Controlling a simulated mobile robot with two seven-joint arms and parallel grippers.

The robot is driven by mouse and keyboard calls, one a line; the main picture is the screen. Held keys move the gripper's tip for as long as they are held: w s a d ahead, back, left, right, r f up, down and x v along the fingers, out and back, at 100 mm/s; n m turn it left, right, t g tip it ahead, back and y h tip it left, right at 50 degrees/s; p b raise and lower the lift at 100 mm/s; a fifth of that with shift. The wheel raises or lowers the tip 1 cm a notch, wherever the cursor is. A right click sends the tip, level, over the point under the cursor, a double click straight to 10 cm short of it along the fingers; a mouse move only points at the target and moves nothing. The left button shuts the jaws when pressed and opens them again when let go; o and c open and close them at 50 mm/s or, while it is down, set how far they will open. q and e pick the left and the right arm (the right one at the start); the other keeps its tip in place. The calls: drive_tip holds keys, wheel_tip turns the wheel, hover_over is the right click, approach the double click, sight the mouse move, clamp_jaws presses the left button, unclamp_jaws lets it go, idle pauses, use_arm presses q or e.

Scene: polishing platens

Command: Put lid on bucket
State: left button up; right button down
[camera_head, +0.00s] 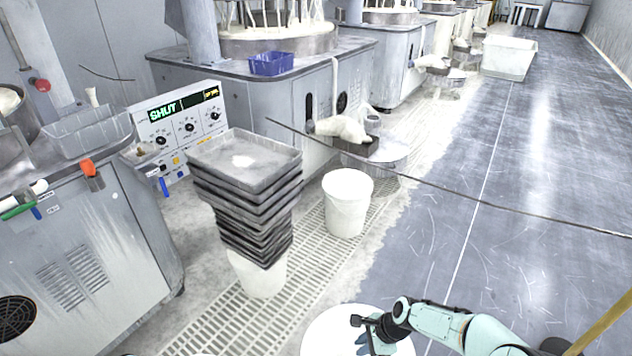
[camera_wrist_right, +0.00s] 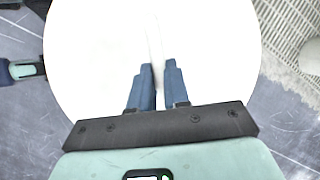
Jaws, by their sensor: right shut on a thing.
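A white round lid (camera_head: 325,335) shows at the bottom of the head view. It fills most of the right wrist view (camera_wrist_right: 95,50), with a thin raised ridge in its middle. My right gripper (camera_head: 372,330) is over the lid; its blue fingers (camera_wrist_right: 155,75) are shut on the ridge. The lid hides whatever is beneath it. A white bucket (camera_head: 347,212) stands upright on the floor grating, farther off and apart from the lid. A teal and dark part (camera_wrist_right: 25,70), perhaps my left gripper, shows at the left edge of the wrist view; its fingers are unclear.
A stack of dark trays (camera_head: 250,205) rests on another white bucket (camera_head: 258,278) on the grating. Grey polishing machines (camera_head: 85,245) line the left side, one with a control panel (camera_head: 180,120). A cable crosses the view. The grey floor (camera_head: 500,240) at right is mostly clear.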

drive_tip(key=r+n+g, duration=0.1)
drive_tip(key=r+n, duration=0.1)
drive_tip(key=n, duration=0.1)
drive_tip(key=d+r+n+g, duration=0.1)
drive_tip(key=r+n, duration=0.1)
drive_tip(key=n, duration=0.1)
drive_tip(key=w+r+n+g, duration=0.1)
drive_tip(key=r+n, duration=0.1)
drive_tip(key=n, duration=0.1)
drive_tip(key=shift+d+g, duration=0.3)
drive_tip(key=shift+d, duration=0.05)
use_arm(q)
wheel_tip(320, 180, up, 14)
drive_tip(key=g+p, duration=0.1)
drive_tip(key=p, duration=1.3)
drive_tip(key=shift+s+d+f, duration=0.2)
drive_tip(key=shift+f, duration=0.05)
use_arm(e)
drive_tip(key=s+d+r+n+g+h, duration=0.2)
drive_tip(key=r+n, duration=0.5)
drive_tip(key=r, duration=0.6)
drive_tip(key=shift+s+d+h, duration=0.4)
drive_tip(key=shift+s, duration=0.25)
